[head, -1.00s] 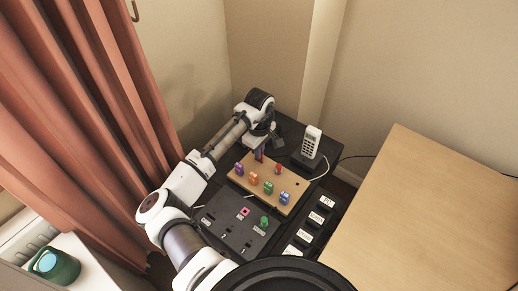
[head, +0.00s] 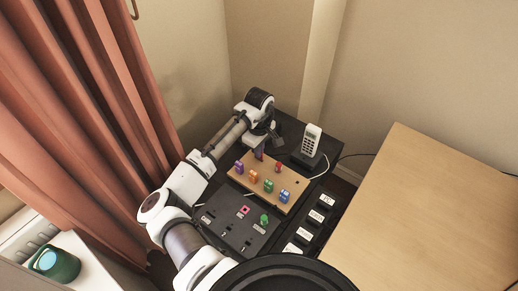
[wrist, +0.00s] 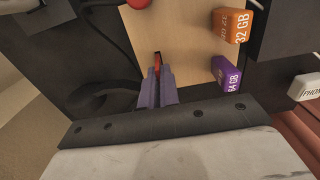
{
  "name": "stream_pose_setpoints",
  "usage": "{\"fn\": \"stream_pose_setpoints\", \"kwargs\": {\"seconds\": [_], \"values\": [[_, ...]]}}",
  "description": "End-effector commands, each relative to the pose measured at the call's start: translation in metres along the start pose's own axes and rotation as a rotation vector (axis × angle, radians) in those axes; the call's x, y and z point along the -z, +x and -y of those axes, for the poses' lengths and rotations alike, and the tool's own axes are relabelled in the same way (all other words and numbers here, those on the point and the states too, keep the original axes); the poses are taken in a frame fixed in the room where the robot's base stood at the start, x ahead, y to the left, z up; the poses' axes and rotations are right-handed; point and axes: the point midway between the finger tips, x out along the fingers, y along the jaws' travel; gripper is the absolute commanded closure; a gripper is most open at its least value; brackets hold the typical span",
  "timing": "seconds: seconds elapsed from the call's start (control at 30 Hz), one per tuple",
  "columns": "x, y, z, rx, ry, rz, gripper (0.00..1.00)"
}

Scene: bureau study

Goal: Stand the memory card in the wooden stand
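The wooden stand (head: 250,182) lies on the dark desk and holds several coloured cards. They include a purple card marked 64 GB (wrist: 228,76) and an orange card marked 32 GB (wrist: 232,24). My gripper (head: 259,152) is low over the stand's far left edge. In the wrist view its two purple-grey fingers (wrist: 156,88) close on a thin red memory card (wrist: 157,62), seen nearly edge-on. A dark slot shows right at the card. The fingers hide its lower part, so I cannot tell how deep it sits.
A red item (head: 277,168) is on the stand. A cordless phone (head: 311,142) stands behind it at the right. A dark panel (head: 222,228) with a pink square and a green piece lies in front. White-labelled blocks (head: 315,216) line the right side. Curtains (head: 90,90) hang at left.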

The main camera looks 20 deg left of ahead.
Motion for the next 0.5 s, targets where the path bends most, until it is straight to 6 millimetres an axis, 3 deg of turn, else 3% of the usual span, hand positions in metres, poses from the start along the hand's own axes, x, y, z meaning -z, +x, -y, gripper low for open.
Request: {"fn": "stream_pose_setpoints", "kwargs": {"seconds": [0.5], "values": [[0.0, 0.0067, -0.0001, 0.0, 0.0, 0.0, 1.0]]}}
